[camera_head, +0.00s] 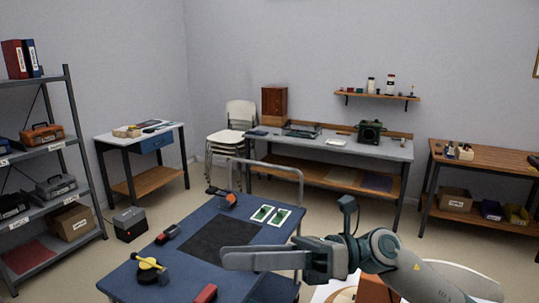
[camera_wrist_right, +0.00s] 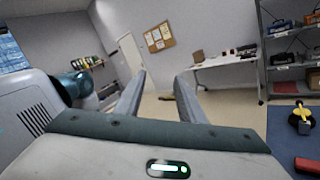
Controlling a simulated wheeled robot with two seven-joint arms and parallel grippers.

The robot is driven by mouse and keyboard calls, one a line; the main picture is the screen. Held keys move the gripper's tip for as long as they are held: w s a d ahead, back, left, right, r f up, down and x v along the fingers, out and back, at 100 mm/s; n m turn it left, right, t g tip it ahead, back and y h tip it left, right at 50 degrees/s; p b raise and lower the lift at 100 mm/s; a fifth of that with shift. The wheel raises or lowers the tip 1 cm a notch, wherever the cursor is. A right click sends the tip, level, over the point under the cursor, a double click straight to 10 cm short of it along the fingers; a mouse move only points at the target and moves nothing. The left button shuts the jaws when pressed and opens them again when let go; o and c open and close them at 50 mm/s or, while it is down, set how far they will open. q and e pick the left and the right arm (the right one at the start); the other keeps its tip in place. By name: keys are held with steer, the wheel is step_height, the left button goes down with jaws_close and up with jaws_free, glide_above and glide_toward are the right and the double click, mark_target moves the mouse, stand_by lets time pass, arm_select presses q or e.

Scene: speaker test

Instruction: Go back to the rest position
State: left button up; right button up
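My right gripper (camera_head: 228,258) reaches in from the lower right in the head view, above the near right part of the blue-topped cart (camera_head: 190,276). In the right wrist view its two fingers (camera_wrist_right: 161,76) stand apart with nothing held between them. My left gripper is in neither view.
A shelf rack (camera_head: 78,152) stands left; workbenches line the back. Floor shows between the cart and the back bench.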

steer(key=w+d+f+m+t+h, duration=0.1)
steer(key=w+d+m+t, duration=0.35)
steer(key=m+t, duration=0.75)
steer(key=w+d+f+m+t+h, duration=0.1)
steer(key=w+d+m+t, duration=0.35)
steer(key=m+t, duration=0.65)
steer(key=d+f+m+g+h, duration=0.1)
steer(key=d+f+m+h, duration=0.4)
steer(key=f+m+h, duration=0.35)
steer(key=d+f+m+g+h, duration=0.1)
steer(key=d+f+m+h, duration=0.5)
steer(key=f+m, duration=0.5)
steer(key=s+d+f+m+g+h, duration=0.1)
steer(key=s+d+f+m+g, duration=0.15)
steer(key=s+f, duration=0.5)
steer(key=s+d+f+m+g+h, duration=0.15)
steer(key=s+f+g, duration=0.25)
steer(key=f, duration=0.6)
steer(key=s+d+f+m+g, duration=0.1)
steer(key=s+f+g, duration=0.35)
steer(key=s, duration=0.55)
steer(key=s+d+f+m+g, duration=0.1)
steer(key=s+d+f+g, duration=0.3)
steer(key=s, duration=0.6)
step_height(320, 180, down, 29)
steer(key=a, duration=0.3)
steer(key=s+d+f, duration=0.3)
steer(key=s+f, duration=1.4)
steer(key=shift+f+g, duration=0.15)
steer(key=shift+g, duration=0.25)
